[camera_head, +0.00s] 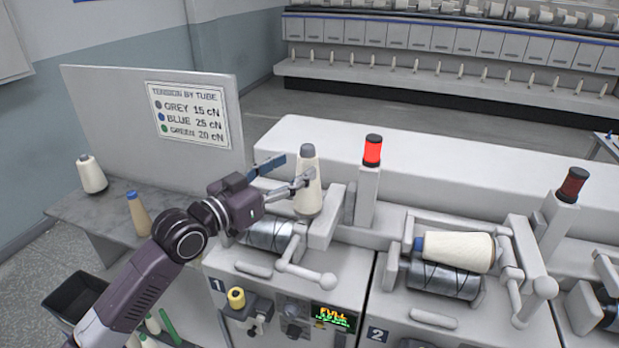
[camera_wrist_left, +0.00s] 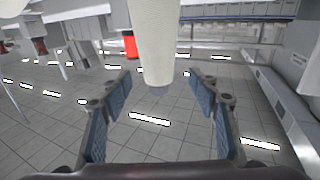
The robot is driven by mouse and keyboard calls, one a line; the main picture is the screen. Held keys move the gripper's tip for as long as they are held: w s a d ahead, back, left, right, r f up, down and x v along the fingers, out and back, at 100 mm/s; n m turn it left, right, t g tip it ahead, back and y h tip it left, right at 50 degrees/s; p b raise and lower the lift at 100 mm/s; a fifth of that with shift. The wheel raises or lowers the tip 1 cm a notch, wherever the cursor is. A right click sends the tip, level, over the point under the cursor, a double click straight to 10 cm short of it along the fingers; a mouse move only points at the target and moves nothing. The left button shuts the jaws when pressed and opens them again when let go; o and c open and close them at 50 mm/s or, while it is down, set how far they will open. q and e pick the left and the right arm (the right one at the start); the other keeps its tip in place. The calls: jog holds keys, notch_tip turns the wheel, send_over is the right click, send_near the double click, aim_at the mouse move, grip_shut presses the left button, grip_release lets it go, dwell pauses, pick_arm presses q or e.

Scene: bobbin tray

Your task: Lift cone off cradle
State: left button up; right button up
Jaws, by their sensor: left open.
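A cream yarn cone (camera_head: 309,198) with a grey tube tip stands upright at unit 1, above its cradle with the dark drum (camera_head: 268,236). Whether its base touches anything there is hidden. In the left wrist view the cone (camera_wrist_left: 160,40) lies between the two blue-padded fingers, which are spread with gaps on both sides. My right gripper is not in view.
A lit red lamp (camera_head: 372,150) stands right of the cone. Unit 2 holds a lying cone (camera_head: 455,250) with a blue tip. A panel (camera_head: 85,100) with a tension sign stands at left, above a shelf (camera_head: 90,212) with two cones. A display (camera_head: 334,318) reads FULL.

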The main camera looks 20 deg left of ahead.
aim_at(300, 165)
pick_arm(q)
jog(key=p+x, duration=0.2)
jog(key=x, duration=0.1)
jog(key=shift+w+d, duration=0.3)
jog(key=shift+w, duration=0.05)
jog(key=shift+w+d+f, duration=0.3)
jog(key=shift+w+d, duration=0.05)
jog(key=shift+w, duration=0.35)
jog(key=shift+s, duration=0.1)
grip_shut()
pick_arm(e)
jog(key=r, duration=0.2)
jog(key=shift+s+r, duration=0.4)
